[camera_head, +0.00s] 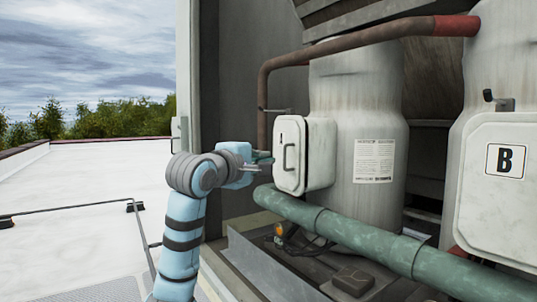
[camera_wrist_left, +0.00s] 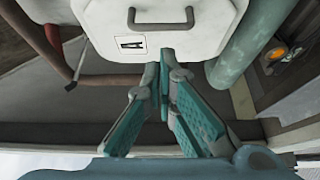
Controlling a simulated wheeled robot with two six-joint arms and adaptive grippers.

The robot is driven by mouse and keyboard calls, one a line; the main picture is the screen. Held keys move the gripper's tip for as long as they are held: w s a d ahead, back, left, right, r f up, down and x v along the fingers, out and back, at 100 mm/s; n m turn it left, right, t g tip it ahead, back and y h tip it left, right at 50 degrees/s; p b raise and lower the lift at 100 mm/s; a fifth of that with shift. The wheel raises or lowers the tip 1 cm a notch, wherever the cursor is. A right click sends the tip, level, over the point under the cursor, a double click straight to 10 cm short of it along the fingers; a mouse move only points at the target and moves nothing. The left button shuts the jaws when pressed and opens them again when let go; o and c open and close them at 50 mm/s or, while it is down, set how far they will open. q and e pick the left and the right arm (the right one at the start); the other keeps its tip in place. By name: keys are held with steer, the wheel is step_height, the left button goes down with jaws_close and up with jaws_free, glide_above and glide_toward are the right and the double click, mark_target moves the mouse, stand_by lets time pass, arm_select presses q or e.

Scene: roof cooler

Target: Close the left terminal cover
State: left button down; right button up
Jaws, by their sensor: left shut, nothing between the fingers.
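The left terminal cover (camera_head: 291,153) is an off-white panel with rounded corners, a grey handle and a small label, on the side of the left grey tank. It also shows at the top of the left wrist view (camera_wrist_left: 165,28), with its handle and an "A" label. Whether it sits flush on its box is hard to tell. My left gripper (camera_head: 266,157) is just left of the cover. In the left wrist view its teal fingers (camera_wrist_left: 166,62) come together at the cover's near edge, holding nothing. Contact with the edge cannot be told. My right gripper is out of view.
A green pipe (camera_head: 330,222) runs below the cover, and a brown pipe (camera_head: 340,42) bends above and behind it. A second cover marked B (camera_head: 503,205) is on the right tank. Open white roof (camera_head: 85,190) lies to the left.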

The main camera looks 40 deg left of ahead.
arm_select(q)
steer(key=shift+w+d, duration=0.5)
steer(key=shift+w, duration=0.1)
steer(key=shift+w+d+p, duration=0.45)
steer(key=shift+w+d, duration=0.1)
steer(key=shift+d, duration=0.25)
steer(key=shift+s+a, duration=0.1)
